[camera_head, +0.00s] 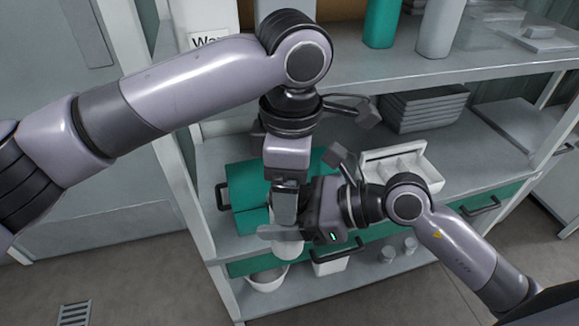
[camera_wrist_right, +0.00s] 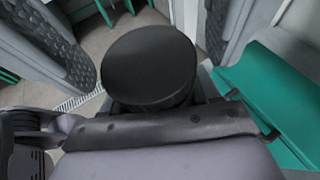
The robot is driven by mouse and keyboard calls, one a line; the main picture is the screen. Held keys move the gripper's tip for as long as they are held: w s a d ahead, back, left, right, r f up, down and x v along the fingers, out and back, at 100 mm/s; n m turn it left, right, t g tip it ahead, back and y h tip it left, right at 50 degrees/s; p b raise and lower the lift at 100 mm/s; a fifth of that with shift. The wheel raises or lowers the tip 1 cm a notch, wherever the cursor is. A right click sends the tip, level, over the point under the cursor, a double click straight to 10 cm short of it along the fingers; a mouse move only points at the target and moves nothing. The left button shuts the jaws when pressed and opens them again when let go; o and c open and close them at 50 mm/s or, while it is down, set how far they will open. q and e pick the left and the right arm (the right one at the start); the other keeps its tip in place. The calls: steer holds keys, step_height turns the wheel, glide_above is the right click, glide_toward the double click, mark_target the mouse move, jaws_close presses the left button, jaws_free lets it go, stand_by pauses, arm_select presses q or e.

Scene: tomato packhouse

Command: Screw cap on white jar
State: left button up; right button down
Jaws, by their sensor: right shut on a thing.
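The white jar (camera_head: 288,250) shows in the head view as a pale body just under the jaws, partly hidden by them. My right gripper (camera_head: 280,234) reaches in from the right and is shut on it. A round black cap (camera_wrist_right: 150,66) shows from above in the right wrist view, at the jar's top. How it sits on the jar is hidden. My left gripper (camera_head: 285,212) comes down from above. In the right wrist view its two textured fingers (camera_wrist_right: 150,45) stand on either side of the cap, with narrow gaps, and look open.
A shelf rack (camera_head: 350,75) stands behind the grippers. Below are a white bowl (camera_head: 267,282) and small cups (camera_head: 388,254). The floor at left is clear.

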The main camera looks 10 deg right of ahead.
arm_select(q)
steer(key=c, duration=1.1)
steer(key=shift+m, duration=1.7)
steer(key=o, duration=1.1)
steer(key=shift+o, duration=0.2)
steer(key=shift+d+r, duration=0.1)
steer(key=shift+r, duration=2.1)
